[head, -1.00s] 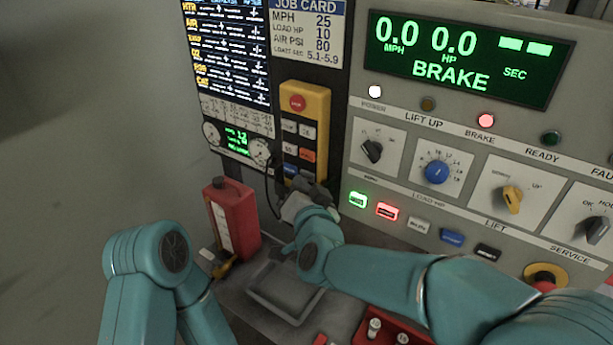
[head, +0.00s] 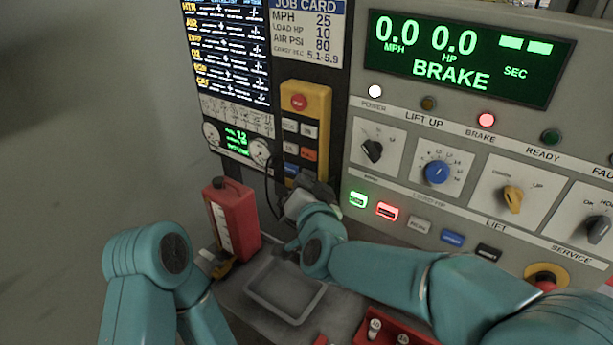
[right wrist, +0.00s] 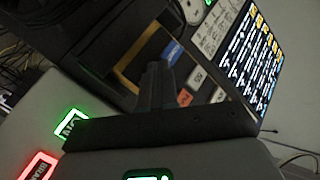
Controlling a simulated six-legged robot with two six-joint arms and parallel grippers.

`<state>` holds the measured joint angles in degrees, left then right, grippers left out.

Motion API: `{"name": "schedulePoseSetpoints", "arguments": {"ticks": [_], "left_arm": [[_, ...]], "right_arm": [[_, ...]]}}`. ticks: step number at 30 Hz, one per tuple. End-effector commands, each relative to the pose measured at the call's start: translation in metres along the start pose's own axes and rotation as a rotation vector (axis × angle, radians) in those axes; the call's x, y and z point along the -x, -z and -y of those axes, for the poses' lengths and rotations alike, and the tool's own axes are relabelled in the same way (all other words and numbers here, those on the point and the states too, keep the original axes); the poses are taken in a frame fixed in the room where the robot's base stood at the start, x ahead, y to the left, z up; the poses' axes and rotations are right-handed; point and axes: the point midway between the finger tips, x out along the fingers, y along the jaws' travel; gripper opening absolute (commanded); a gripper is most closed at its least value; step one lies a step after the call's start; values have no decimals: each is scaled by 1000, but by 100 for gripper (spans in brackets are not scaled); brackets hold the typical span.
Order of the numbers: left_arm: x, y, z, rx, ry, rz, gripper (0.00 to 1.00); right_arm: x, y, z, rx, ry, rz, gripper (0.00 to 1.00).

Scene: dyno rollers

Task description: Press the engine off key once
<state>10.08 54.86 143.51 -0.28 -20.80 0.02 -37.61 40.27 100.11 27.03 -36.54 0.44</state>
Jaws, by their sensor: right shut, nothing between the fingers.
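A yellow-framed pendant (head: 319,104) hangs on the dark panel, with a red stop button (head: 298,102) on top. Below it are several small grey keys (head: 290,125), an orange-red key (head: 309,154) and a blue key (head: 291,169). Their lettering is too small to tell which one is engine off. My right gripper (head: 312,182) is shut and empty at the pendant's lower end, partly covering it. In the right wrist view its closed fingers (right wrist: 155,68) point at the pendant beside the blue key (right wrist: 172,52); contact cannot be told.
The grey console at right has lit green (head: 358,199) and red (head: 387,211) buttons, knobs and a green display (head: 465,60). A red bottle (head: 232,222) stands left of my right gripper. A grey tray (head: 262,303) lies below. A dark cable (head: 269,190) hangs beside the pendant.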

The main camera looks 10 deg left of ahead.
Motion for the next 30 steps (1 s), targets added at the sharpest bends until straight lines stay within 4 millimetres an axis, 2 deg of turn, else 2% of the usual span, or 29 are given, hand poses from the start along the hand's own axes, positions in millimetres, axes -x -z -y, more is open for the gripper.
{"name": "schedulePoseSetpoints", "arguments": {"ticks": [13,23,30], "left_arm": [[-2,0,1,0,0,0,43],[-2,0,1,0,0,0,43],[-4,0,2,0,0,0,43]], "right_arm": [[11,-9,9,1,1,0,0],[13,-10,10,0,1,0,0],[28,-21,22,0,3,1,0]]}}
